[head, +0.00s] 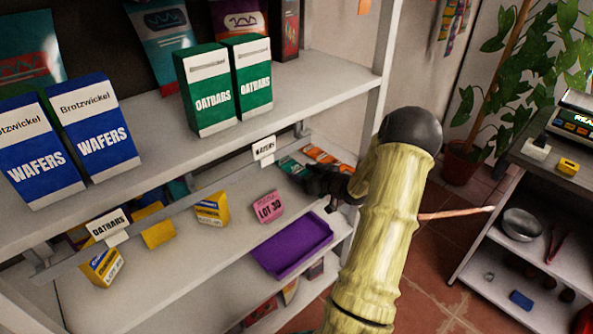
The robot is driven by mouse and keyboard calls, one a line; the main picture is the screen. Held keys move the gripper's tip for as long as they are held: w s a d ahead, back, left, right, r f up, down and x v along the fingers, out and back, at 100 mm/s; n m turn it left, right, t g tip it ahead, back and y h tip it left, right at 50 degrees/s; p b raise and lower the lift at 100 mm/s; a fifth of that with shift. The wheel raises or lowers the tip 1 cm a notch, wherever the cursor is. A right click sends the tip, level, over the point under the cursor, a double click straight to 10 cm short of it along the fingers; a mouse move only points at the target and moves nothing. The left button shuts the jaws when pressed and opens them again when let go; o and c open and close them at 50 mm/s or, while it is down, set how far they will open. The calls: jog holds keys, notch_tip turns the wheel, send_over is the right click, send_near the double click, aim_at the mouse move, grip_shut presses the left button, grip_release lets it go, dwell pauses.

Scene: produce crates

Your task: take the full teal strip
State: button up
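A teal strip (291,166) lies on the middle shelf, under the WAFERS tag and just beyond my gripper. My gripper (318,182) is dark and small in the head view, low over the right end of that shelf. It overlaps the near side of the teal strip in the picture; I cannot tell whether they touch. Its fingers are too dark to show whether they are open or shut. Whether the teal strip is full cannot be made out.
A purple tray (292,246) and a pink LOT 30 box (267,207) sit on the same shelf, near my gripper. Yellow boxes (211,209) stand further left. The upper shelf (165,160) overhangs, and a shelf post (385,60) rises behind my arm.

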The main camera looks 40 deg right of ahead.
aim_at(304, 173)
jog(key=shift+c, duration=0.3)
jog(key=shift+w+r, duration=0.1)
jog(key=shift+r, duration=0.4)
notch_tip(304, 173, up, 9)
jog(key=shift+r+p, duration=0.1)
jog(key=shift+p, duration=0.25)
